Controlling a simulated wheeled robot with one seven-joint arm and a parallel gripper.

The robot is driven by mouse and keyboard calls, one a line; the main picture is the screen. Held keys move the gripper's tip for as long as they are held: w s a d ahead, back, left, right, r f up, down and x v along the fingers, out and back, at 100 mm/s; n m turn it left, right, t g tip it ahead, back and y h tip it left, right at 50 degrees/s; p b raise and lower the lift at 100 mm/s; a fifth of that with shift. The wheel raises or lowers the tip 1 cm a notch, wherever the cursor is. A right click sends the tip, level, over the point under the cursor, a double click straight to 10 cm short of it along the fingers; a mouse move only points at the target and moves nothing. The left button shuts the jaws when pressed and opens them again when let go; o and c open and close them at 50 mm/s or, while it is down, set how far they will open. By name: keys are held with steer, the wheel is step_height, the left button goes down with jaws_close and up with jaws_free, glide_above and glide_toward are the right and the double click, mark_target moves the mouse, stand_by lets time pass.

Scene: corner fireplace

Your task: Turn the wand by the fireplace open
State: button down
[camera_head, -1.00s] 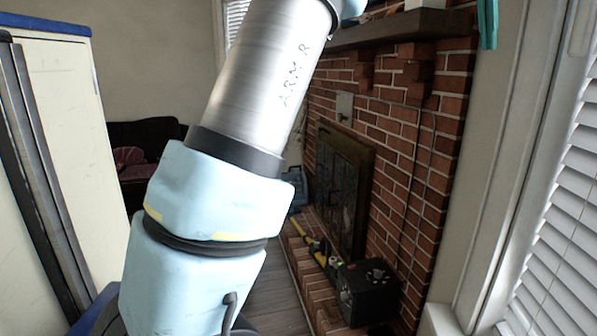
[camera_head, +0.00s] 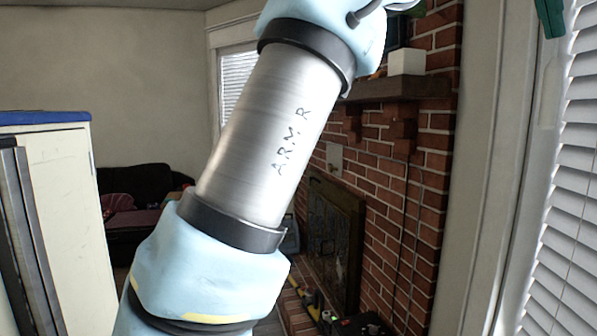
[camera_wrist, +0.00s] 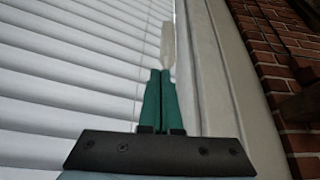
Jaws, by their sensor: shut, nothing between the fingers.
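A pale, narrow upright piece that looks like the wand (camera_wrist: 167,45) shows in the wrist view. It is just past my fingertips, in front of the right edge of the white blinds (camera_wrist: 70,70). My gripper (camera_wrist: 161,72) has green fingers pressed together, with nothing between them. Whether the tips touch the wand, I cannot tell. In the head view my gripper (camera_head: 552,32) is at the top right, partly cut off, before the window frame by the blinds (camera_head: 570,220).
The brick fireplace (camera_head: 425,180) with its wooden mantel (camera_head: 390,88) stands left of the window. The white window frame (camera_wrist: 215,80) runs close beside my fingers. A white cabinet (camera_head: 65,210) is at the left, and a dark sofa (camera_head: 140,195) is at the back.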

mark_target(547, 79)
step_height(547, 79, down, 5)
steer(key=shift+b, duration=1.05)
steer(key=shift+w+d+p, duration=0.25)
steer(key=shift+p, duration=0.15)
steer(key=shift+w+a+r+p, duration=0.2)
steer(key=shift+w+p, duration=0.25)
steer(key=shift+p, duration=0.3)
steer(key=shift+w+f, duration=0.15)
steer(key=shift+w, duration=0.3)
stand_by(0.4)
